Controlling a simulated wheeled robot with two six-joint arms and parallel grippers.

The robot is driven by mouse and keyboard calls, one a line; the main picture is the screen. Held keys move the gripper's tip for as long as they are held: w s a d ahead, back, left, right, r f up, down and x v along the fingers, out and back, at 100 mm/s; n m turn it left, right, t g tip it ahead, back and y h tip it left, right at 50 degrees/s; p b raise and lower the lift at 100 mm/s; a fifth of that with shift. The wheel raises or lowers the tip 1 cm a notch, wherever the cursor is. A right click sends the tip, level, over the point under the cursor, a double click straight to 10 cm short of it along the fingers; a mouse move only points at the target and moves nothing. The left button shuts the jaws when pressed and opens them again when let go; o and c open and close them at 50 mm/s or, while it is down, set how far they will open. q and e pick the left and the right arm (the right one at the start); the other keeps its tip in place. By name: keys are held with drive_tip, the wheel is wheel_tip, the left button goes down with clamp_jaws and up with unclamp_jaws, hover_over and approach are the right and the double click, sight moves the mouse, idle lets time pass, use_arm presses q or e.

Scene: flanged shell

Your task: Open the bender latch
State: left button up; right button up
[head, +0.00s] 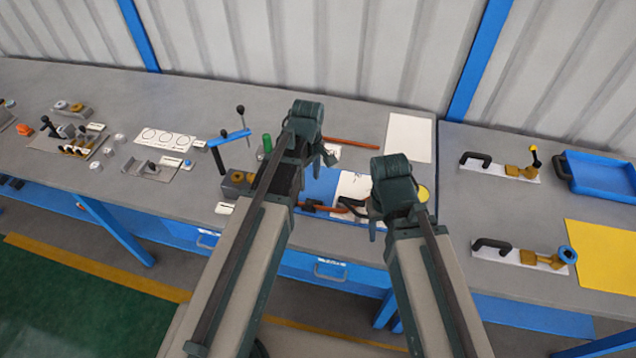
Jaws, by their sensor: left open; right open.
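A device with a blue bar (230,138), dark upright levers and a grey block (237,182) at its base stands on the bench, left of my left arm. It may be the bender; I cannot make out its latch or tell whether that is open. My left gripper (312,152) is open over the middle of the bench, to the right of this device, and its arm hides part of the area. Neither appears to hold anything.
Red-handled tools (350,142) and a green cylinder (267,143) lie or stand near my grippers. A circle-marked card (163,140) and several small fixtures are at left. Two white plates with black handles (490,162) and a blue tray (600,175) are at right.

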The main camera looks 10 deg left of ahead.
sight(309, 202)
use_arm(q)
drive_tip(key=shift+n, duration=0.6)
drive_tip(key=f+b, duration=0.4)
drive_tip(key=w+f+b, duration=0.1)
drive_tip(key=f+b, duration=0.8)
drive_tip(key=b, duration=0.1)
drive_tip(key=shift+w+a+f, duration=0.15)
drive_tip(key=shift+a, duration=0.25)
clamp_jaws()
idle(0.8)
